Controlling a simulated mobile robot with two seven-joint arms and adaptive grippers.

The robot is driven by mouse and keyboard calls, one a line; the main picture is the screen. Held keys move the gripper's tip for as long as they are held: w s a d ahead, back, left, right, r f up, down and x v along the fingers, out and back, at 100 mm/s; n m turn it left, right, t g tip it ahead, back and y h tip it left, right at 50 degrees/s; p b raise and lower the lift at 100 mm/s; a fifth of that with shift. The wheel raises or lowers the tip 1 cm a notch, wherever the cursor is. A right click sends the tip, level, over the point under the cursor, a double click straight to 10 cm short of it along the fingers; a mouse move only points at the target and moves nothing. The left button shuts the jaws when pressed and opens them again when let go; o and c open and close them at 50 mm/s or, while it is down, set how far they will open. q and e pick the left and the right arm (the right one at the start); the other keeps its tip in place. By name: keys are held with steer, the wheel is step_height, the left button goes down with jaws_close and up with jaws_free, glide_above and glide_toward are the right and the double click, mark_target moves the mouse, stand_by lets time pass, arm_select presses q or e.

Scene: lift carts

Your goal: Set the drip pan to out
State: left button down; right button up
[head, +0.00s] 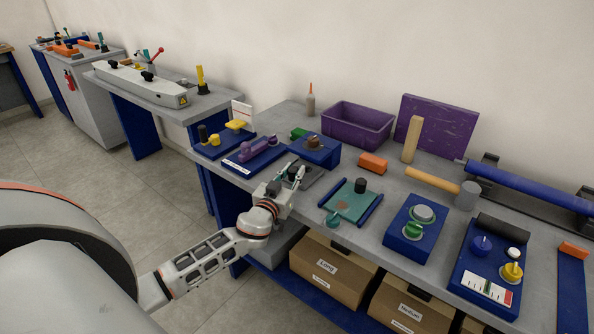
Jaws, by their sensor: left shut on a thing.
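My left gripper (293,172) reaches in from the lower left to the near side of the workbench. It is shut on a small part that its fingers mostly hide. A dark grey flat tray (312,174), which looks like the drip pan, lies beside the fingers, in front of a blue box (326,156) with a brown round piece on top. The gripper covers the tray's near left part, so I cannot tell exactly how far out it sits. My right gripper is not in view.
A teal plate with a black knob (360,185) sits between blue rails to the right. A blue unit with a green knob (413,231) stands beyond it. A purple-handled piece on a blue base (258,151) is close on the left. Cardboard boxes (330,270) fill the shelf below.

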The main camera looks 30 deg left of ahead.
arm_select(q)
steer(key=s, duration=0.6)
steer(key=shift+s+a+f, duration=0.1)
steer(key=shift+s+a, duration=0.05)
steer(key=shift+s, duration=0.2)
steer(key=shift+f, duration=0.1)
steer(key=c, duration=2)
jaws_free()
steer(key=shift+c, duration=0.2)
steer(key=o, duration=0.3)
steer(key=shift+s+a, duration=0.1)
steer(key=shift+s, duration=0.15)
steer(key=shift+w, duration=0.1)
steer(key=s, duration=0.4)
steer(key=s+d, duration=0.1)
steer(key=s, duration=0.3)
steer(key=s+d, duration=0.1)
steer(key=s, duration=0.3)
steer(key=shift+d, duration=0.1)
